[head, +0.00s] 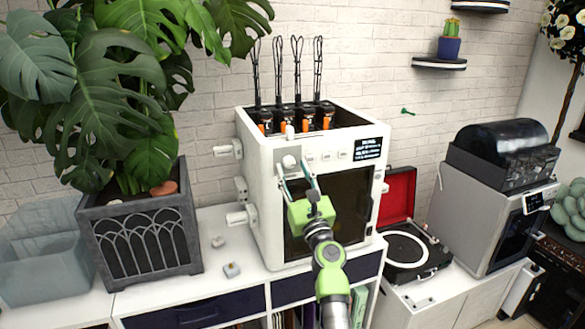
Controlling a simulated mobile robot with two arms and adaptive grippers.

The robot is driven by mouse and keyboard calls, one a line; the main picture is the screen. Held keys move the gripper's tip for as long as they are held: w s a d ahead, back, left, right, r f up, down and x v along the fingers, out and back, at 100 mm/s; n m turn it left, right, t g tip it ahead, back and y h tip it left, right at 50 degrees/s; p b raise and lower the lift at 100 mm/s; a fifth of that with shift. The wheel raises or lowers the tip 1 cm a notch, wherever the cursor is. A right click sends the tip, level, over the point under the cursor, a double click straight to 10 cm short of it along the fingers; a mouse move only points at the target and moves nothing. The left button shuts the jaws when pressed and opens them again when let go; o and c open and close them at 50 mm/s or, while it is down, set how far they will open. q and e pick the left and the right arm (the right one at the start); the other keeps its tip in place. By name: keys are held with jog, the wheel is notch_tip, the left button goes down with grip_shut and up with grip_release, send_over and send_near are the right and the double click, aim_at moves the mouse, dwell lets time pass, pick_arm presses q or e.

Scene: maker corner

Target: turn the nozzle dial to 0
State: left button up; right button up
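The nozzle dial (290,161) is a pale round knob on the upper left of the front of a white multi-tool printer (262,190). My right gripper (293,169), green with thin fingers, reaches up in front of the printer. Its fingers are spread, with one tip at the lower left of the dial and the other at its right. A small gap seems to show between the tips and the dial; contact cannot be told. The dial's marks and setting are too small to read. My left gripper is not in view.
A small dark display (363,156) and several buttons sit right of the dial. A planter (140,235) with large leaves and a clear bin (45,245) stand left. A red-lidded record player (410,250) and a grey machine (475,215) stand right. Small white parts lie on the cabinet.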

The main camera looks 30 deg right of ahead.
jog(key=shift+w+d+r, duration=0.1)
jog(key=shift+w+r, duration=0.05)
jog(key=shift+w, duration=0.25)
jog(key=c, duration=1.1)
jog(key=shift+n, duration=0.3)
